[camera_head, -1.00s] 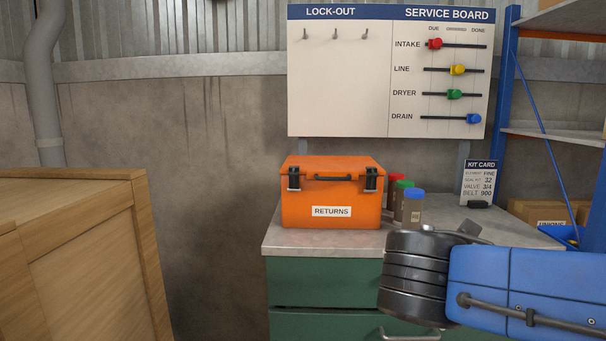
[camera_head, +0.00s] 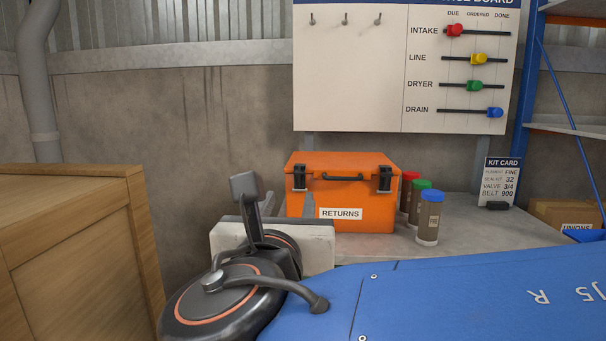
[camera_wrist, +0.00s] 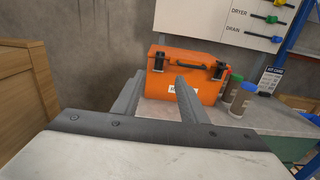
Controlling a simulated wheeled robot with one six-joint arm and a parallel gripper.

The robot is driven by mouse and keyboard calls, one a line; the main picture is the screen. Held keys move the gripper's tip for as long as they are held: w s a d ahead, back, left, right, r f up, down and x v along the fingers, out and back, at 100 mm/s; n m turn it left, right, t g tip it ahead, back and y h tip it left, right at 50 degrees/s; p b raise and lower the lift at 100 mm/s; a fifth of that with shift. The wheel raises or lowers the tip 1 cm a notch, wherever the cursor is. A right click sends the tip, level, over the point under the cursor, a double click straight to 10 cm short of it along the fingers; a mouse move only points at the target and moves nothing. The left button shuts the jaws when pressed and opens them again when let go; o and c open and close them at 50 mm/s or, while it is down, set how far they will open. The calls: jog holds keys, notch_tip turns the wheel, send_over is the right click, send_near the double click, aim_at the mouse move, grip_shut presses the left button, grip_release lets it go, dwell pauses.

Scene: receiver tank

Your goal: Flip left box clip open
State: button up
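The orange box (camera_head: 350,194) labelled RETURNS stands upright on the grey bench top, lid down. Its left clip (camera_head: 299,178) is a dark latch at the upper left front and looks closed. It also shows in the wrist view (camera_wrist: 158,62). The matching right clip (camera_head: 385,178) also looks closed.
Bottles with red, green and blue caps (camera_head: 429,217) stand right of the box. A kit card (camera_head: 500,181) stands farther right. A wooden crate (camera_head: 75,250) fills the left side. The service board (camera_head: 350,75) hangs on the wall above.

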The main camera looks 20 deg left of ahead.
aim_at(299, 173)
jog(key=x, duration=1.7)
jog(key=shift+w+d, duration=0.1)
jog(key=shift+w, duration=0.1)
grip_shut()
